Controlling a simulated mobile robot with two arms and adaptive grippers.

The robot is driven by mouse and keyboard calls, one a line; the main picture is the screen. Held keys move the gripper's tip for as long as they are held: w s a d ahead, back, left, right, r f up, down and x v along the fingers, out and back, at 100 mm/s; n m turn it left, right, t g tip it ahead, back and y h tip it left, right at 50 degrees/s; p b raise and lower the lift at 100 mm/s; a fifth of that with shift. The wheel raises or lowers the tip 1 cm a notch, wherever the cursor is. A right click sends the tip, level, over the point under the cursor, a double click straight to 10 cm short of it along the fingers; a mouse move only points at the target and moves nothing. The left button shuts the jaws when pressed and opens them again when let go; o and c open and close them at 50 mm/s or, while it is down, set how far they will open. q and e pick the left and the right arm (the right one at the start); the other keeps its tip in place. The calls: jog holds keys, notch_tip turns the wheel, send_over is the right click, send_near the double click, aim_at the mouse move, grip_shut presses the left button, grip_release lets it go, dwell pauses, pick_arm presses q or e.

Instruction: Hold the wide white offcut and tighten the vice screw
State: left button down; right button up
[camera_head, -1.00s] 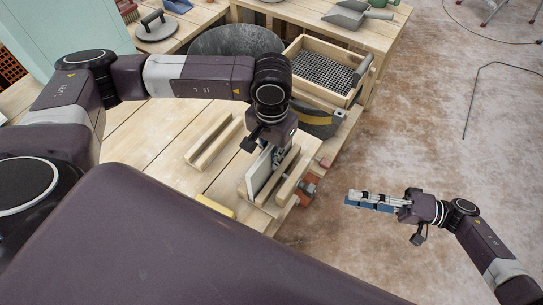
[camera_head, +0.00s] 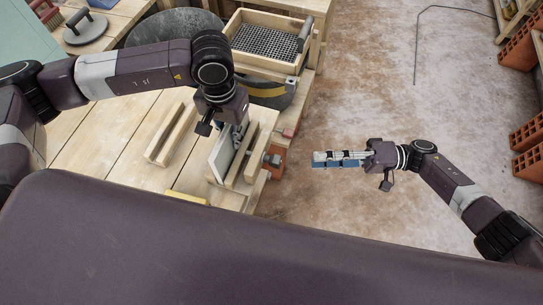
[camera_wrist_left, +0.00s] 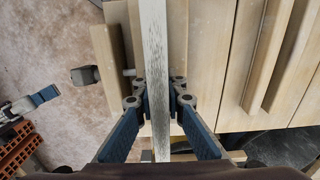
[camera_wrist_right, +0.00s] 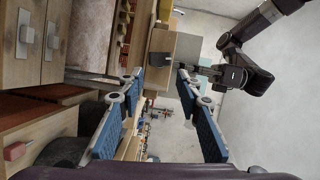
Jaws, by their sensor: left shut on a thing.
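My left gripper (camera_wrist_left: 158,100) is shut on the offcut, one finger on each face. The vice screw's dark head (camera_head: 272,160) sticks out from the outer jaw; it also shows in the left wrist view (camera_wrist_left: 85,75) and, beyond the fingers, in the right wrist view (camera_wrist_right: 160,58). My right gripper (camera_head: 322,159) is open and empty, to the right of the screw head and apart from it.
A slatted wooden piece (camera_head: 172,134) and a yellow block (camera_head: 187,197) lie on the bench left of the vice. A framed sieve (camera_head: 262,50) and a dark round tub (camera_head: 172,27) stand behind. Bricks (camera_head: 522,50) are at the far right.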

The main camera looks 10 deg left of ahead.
jog(key=s+n, duration=0.1)
jog(key=n, duration=0.3)
jog(key=m+t+h, duration=0.4)
jog(key=m+t, duration=0.2)
jog(key=m, duration=2)
send_near(281, 161)
jog(key=x, duration=1)
jog(key=shift+s+a+r, duration=0.1)
jog(key=shift+a, duration=0.25)
